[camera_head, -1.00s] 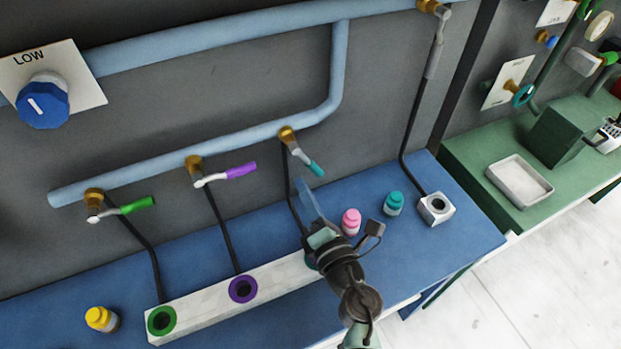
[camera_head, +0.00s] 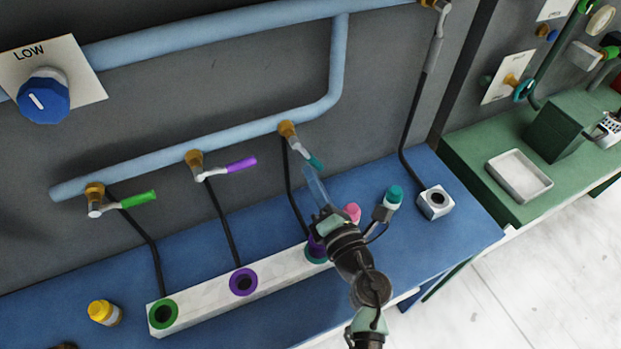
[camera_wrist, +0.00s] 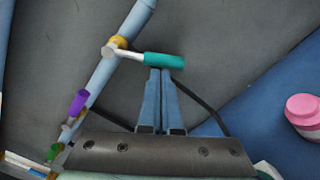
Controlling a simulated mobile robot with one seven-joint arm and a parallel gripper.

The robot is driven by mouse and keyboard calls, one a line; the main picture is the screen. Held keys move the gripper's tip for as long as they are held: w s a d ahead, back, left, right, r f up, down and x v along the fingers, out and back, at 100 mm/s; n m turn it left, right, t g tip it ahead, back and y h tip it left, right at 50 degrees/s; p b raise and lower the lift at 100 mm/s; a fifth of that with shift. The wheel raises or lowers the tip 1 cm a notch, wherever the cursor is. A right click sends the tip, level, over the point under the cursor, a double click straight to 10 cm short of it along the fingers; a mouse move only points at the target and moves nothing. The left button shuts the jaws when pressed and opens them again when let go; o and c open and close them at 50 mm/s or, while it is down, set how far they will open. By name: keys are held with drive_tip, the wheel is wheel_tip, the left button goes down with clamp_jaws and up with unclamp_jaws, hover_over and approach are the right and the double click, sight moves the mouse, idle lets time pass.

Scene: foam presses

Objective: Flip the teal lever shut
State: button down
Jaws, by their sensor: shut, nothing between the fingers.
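The teal lever (camera_head: 315,161) is on the third brass valve of the blue pipe and slants down to the right. In the wrist view the teal lever (camera_wrist: 164,60) points right from its valve, nearly level in the picture. My gripper (camera_head: 308,170) has its blue fingers together and empty, with the tips just below the lever. In the wrist view my gripper (camera_wrist: 160,72) has its tips right at the underside of the teal handle. I cannot tell whether they touch it.
A purple lever (camera_head: 239,165) and a green lever (camera_head: 138,199) are on the valves to the left. Below are a white block (camera_head: 205,300) with ringed ports, a pink-capped bottle (camera_head: 353,212) and a teal-capped bottle (camera_head: 393,198). Dark hoses hang from the valves.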

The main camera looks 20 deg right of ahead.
drive_tip(key=shift+d+r+n, duration=0.1)
drive_tip(key=shift+d+n, duration=0.2)
drive_tip(key=shift+n, duration=0.2)
drive_tip(key=shift+d+r+n+b, duration=0.3)
drive_tip(key=shift+d+n+b, duration=0.45)
drive_tip(key=shift+n, duration=0.45)
drive_tip(key=shift+d+r+n+y+b, duration=0.1)
drive_tip(key=shift+d+r+n+b, duration=0.5)
drive_tip(key=shift+n, duration=0.85)
drive_tip(key=shift+d+r+n+y+b, duration=0.15)
drive_tip(key=shift+d+r+n, duration=0.45)
drive_tip(key=shift+n, duration=0.9)
drive_tip(key=shift+d+r+n+y+b, duration=0.1)
drive_tip(key=shift+d+r+n+b, duration=0.25)
drive_tip(key=shift+r+n, duration=0.8)
drive_tip(key=shift+f+n, duration=0.25)
drive_tip(key=shift+n, duration=0.15)
drive_tip(key=shift+a, duration=0.1)
